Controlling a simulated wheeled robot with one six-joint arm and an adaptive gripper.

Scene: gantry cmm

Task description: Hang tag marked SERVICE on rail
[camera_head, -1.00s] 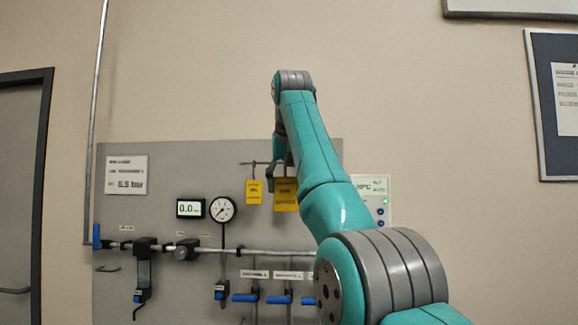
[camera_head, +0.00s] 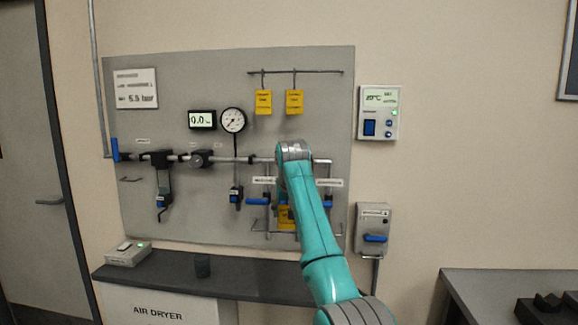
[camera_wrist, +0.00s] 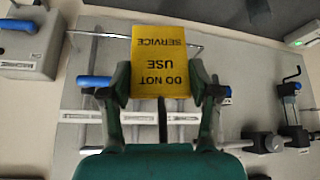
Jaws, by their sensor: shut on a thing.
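My gripper (camera_wrist: 165,85) is shut on a yellow tag (camera_wrist: 158,60), which reads DO NOT USE SERVICE upside down in the wrist view. In the head view this tag (camera_head: 287,217) is low on the grey panel, partly hidden by my arm. A thin lower rail (camera_wrist: 95,35) passes behind the tag in the wrist view; I cannot tell whether they touch. An upper rail (camera_head: 320,71) carries two yellow tags, a left one (camera_head: 263,102) and a right one (camera_head: 294,102); their print is too small to read.
A horizontal pipe (camera_head: 228,159) crosses the panel (camera_head: 190,90), with a round gauge (camera_head: 233,120) above. A blue valve handle (camera_wrist: 95,82) is left of my gripper in the wrist view. A switch box (camera_head: 373,230) stands right of the panel. A dark counter (camera_head: 235,277) lies below.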

